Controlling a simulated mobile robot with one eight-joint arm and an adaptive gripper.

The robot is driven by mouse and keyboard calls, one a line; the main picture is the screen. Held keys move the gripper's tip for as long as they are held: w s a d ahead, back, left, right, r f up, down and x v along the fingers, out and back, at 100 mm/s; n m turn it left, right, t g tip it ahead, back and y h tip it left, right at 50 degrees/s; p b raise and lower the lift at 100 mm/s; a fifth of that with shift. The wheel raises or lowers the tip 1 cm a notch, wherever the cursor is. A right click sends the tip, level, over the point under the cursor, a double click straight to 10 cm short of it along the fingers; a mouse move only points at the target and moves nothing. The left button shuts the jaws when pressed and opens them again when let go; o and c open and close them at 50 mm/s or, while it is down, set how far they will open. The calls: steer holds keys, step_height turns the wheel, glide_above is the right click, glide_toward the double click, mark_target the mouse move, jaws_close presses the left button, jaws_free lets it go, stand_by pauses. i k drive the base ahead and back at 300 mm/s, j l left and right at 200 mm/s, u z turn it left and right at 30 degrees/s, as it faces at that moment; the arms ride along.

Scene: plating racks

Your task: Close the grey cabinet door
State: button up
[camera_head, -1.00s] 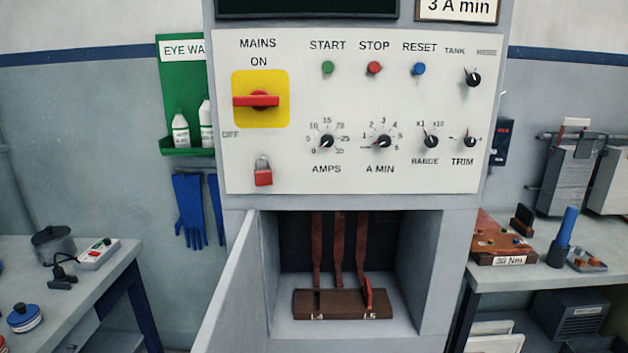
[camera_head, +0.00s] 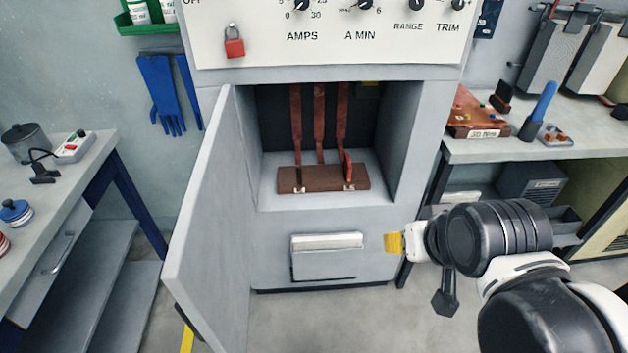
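The grey cabinet door (camera_head: 205,235) stands wide open, hinged at the left side of the cabinet opening and swung out toward me. The grey cabinet (camera_head: 385,215) has its compartment exposed, with copper-coloured bars (camera_head: 319,125) running down to a brown block (camera_head: 322,180) inside. My arm reaches in from the lower right.
A grey box-like fitting (camera_head: 327,256) is on the cabinet's lower front. A bench (camera_head: 75,190) stands left, near the open door. Another bench (camera_head: 580,148) holds tools at right. The floor (camera_head: 320,320) in front of the cabinet looks clear.

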mark_target(207, 268)
steer(key=k+j, duration=0.3)
steer(key=j, duration=0.15)
steer(key=k+j, duration=0.25)
steer(key=j, duration=0.2)
steer(key=k+j, duration=0.3)
steer(key=j, duration=0.15)
steer(key=k+j, duration=0.25)
steer(key=j, duration=0.2)
steer(key=i+u, duration=0.25)
steer(key=u, duration=0.3)
steer(key=i, duration=0.05)
